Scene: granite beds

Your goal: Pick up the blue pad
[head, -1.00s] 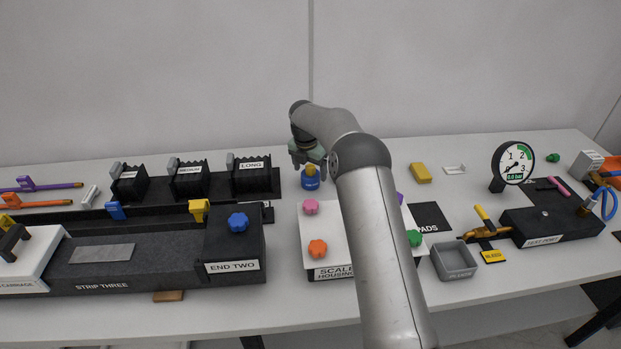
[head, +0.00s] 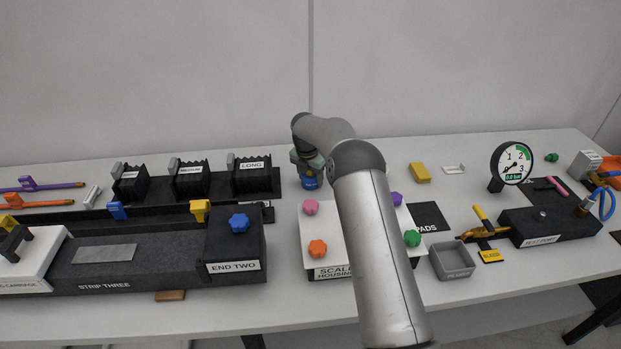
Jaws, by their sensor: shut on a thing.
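A small blue bottle-like thing with a pale label (head: 310,183) stands on the bench behind the white scale housing. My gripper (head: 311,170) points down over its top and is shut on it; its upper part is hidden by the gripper. It appears to be still at bench level. I cannot make out a flat blue pad. The black mat marked PADS (head: 430,217) is partly behind my arm, and its visible part is bare.
The white scale housing (head: 333,247) with coloured knobs stands in front of the gripper, partly behind my arm. Black blocks (head: 250,178) stand to the left. A yellow block (head: 420,173), a grey tray (head: 452,262) and a gauge (head: 513,164) are to the right.

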